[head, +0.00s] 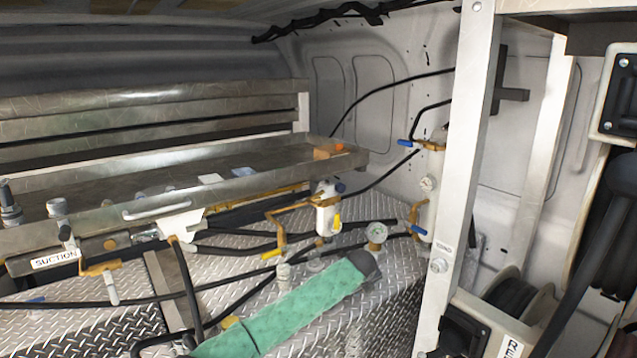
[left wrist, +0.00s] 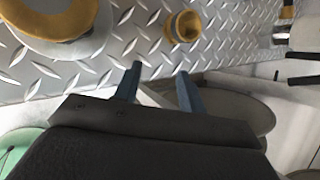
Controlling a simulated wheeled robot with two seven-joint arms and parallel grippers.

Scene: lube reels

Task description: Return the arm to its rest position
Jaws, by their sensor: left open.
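My left gripper (left wrist: 160,74) shows in the left wrist view, with two blue fingers apart and nothing between them. Its dark palm fills the bottom of that view. The fingers point over grey diamond plate (left wrist: 210,50). A pale grey surface with a rounded edge (left wrist: 235,105) lies behind the right finger. I cannot make out the left gripper in the head view. My right gripper is in neither view.
In the head view, a green padded length (head: 280,315) with a dark end lies over the plate. Hoses, brass valves (head: 275,230) and a gauge (head: 377,233) stand behind it. A metal tray (head: 175,160) runs along the back; a post (head: 466,150) and reel (head: 510,300) are right.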

